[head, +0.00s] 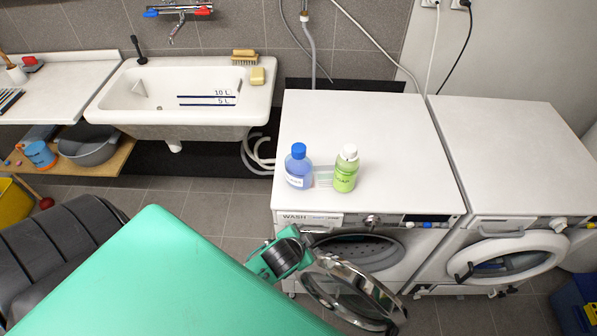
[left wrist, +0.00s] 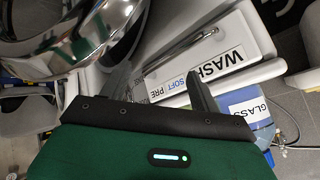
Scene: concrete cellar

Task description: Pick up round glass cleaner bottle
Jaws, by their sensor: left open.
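The round glass cleaner bottle (head: 299,168) is blue with a darker blue cap and a white label. It stands upright near the front edge of the left washing machine's top. In the left wrist view, part of the bottle (left wrist: 250,112) shows at the right, with "GLASS" readable on its label. My left gripper (head: 292,240) is in front of the machine, below and apart from the bottle. It is open, and nothing shows between its fingers. My right gripper is in neither view.
A green bottle with a white cap (head: 345,169) stands close right of the blue bottle. The left washing machine (head: 375,120) has its round door (head: 350,290) open near my gripper. A second machine (head: 510,150) stands right. The machine top behind the bottles is clear.

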